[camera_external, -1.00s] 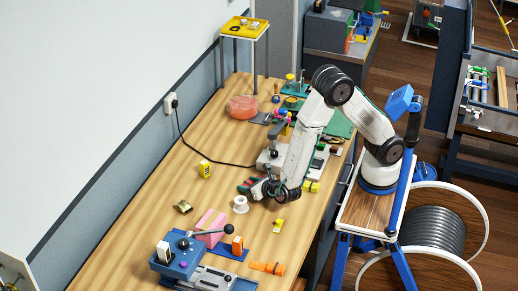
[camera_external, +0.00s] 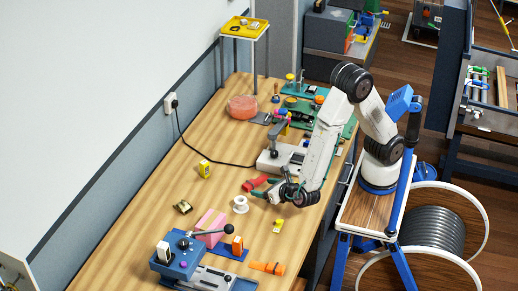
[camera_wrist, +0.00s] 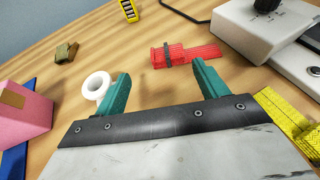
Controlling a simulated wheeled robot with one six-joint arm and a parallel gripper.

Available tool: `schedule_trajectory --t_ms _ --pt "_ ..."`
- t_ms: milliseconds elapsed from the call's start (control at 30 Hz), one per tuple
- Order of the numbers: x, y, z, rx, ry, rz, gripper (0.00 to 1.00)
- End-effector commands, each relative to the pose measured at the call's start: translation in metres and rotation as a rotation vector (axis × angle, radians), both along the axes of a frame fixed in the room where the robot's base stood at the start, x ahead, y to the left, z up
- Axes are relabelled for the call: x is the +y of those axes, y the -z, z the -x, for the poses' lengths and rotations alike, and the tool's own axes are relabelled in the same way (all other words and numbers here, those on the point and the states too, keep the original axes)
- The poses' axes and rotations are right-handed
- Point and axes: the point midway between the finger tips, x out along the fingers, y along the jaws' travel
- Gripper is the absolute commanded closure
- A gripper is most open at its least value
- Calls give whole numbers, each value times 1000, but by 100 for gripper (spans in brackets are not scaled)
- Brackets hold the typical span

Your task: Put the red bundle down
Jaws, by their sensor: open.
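The red bundle (camera_wrist: 188,54), red strapping with a dark band around it, lies flat on the wooden table. In the external view the red bundle (camera_external: 254,184) is just left of my gripper (camera_external: 279,188). In the wrist view my gripper (camera_wrist: 160,85) has its two green fingers wide apart, with nothing between them. The bundle lies beyond the fingertips, nearer the right finger, and looks apart from them.
A white spool (camera_wrist: 97,85) stands near the left finger. A pink block (camera_wrist: 22,108) is at the left and a yellow strap (camera_wrist: 290,122) at the right. Bare table lies at the bundle's left.

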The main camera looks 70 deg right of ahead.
Motion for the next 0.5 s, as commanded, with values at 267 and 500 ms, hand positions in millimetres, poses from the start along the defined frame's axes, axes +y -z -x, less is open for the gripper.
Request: schedule_trajectory --t_ms 267,500 --pt "10 -11 25 0 0 0 28" --pt "4 -17 23 -4 31 -16 28"
